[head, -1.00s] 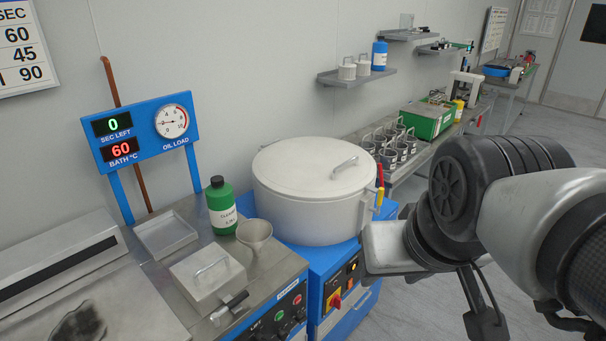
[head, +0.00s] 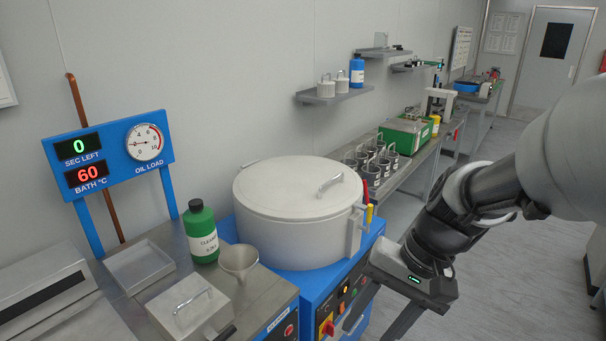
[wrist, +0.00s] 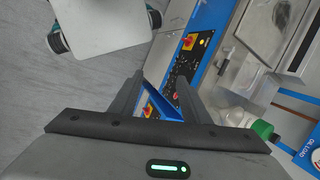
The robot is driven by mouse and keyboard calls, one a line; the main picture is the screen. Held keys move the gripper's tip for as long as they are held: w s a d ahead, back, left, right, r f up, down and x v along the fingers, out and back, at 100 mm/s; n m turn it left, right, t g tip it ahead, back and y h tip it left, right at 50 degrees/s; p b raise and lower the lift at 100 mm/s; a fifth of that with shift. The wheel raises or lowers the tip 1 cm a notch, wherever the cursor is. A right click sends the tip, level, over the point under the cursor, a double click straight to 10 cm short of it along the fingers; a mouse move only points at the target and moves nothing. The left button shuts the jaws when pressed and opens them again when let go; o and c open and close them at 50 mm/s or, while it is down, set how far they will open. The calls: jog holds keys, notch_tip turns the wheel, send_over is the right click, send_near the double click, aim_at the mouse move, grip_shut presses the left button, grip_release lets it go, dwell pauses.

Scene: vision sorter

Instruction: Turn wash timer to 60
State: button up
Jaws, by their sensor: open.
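The blue display board (head: 110,155) in the head view reads 0 SEC LEFT and BATH 60 °C. The blue washer (head: 318,285) below has a front control panel (head: 345,293) with a red-and-yellow switch (head: 327,325) and small controls. I cannot tell which of these is the wash timer, and its markings are too small to read. My gripper (head: 370,328) is open and empty, in front of and to the right of this panel. In the wrist view, my gripper (wrist: 160,88) has its fingers apart, with a black control panel (wrist: 183,65) beyond them.
A large lidded drum (head: 300,212) sits on the washer. A green bottle (head: 201,232), a funnel (head: 238,262) and a lidded metal box (head: 190,308) stand on the left bench.

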jog(key=w+d+f+m+t+y+b, duration=0.1)
jog(key=w+f+m+t+y+b, duration=0.45)
jog(key=f, duration=0.85)
jog(key=f+m+t+y+b, duration=0.1)
jog(key=f+m+t, duration=0.1)
jog(key=f+m, duration=0.95)
jog(key=w+d+f+m+t+y+b, duration=0.1)
jog(key=w+f+m+t+y+b, duration=0.25)
jog(key=f, duration=1.25)
jog(key=w+a+m, duration=0.1)
jog(key=w+a, duration=0.9)
jog(key=a, duration=0.3)
jog(key=shift+a, duration=0.3)
jog(key=shift+c, duration=0.3)
jog(key=c, duration=1)
